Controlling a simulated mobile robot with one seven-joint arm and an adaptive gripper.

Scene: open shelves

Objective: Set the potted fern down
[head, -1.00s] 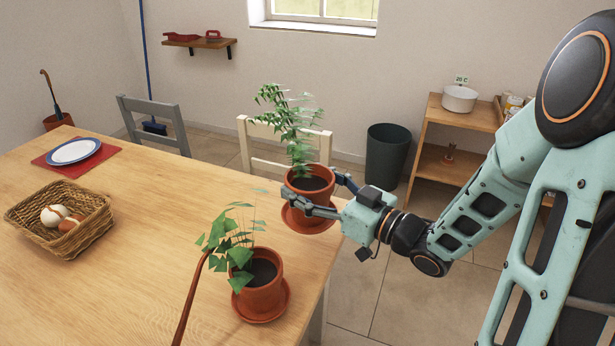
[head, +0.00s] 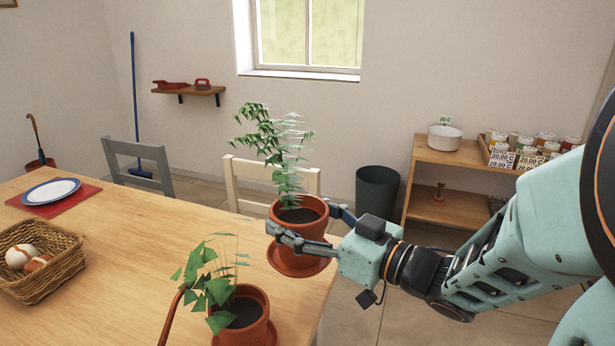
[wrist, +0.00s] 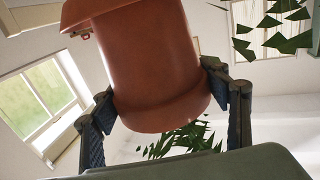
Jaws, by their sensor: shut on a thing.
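The potted fern (head: 297,222) is a tall feathery plant in a terracotta pot with a saucer (head: 302,268) under it. My gripper (head: 308,226) is shut on the pot, with a finger on each side. The pot is upright near the table's right edge; I cannot tell whether its saucer touches the wood. In the wrist view, which looks upside down, the pot (wrist: 160,65) sits between both fingers, with some fronds below it.
A second potted plant (head: 243,318) with broader leaves stands nearer on the table (head: 130,265), beside a curved brown rod. An egg basket (head: 60,272) and a plate (head: 50,190) are at left. A pale chair (head: 240,185) is behind the fern. Wood between basket and pots is clear.

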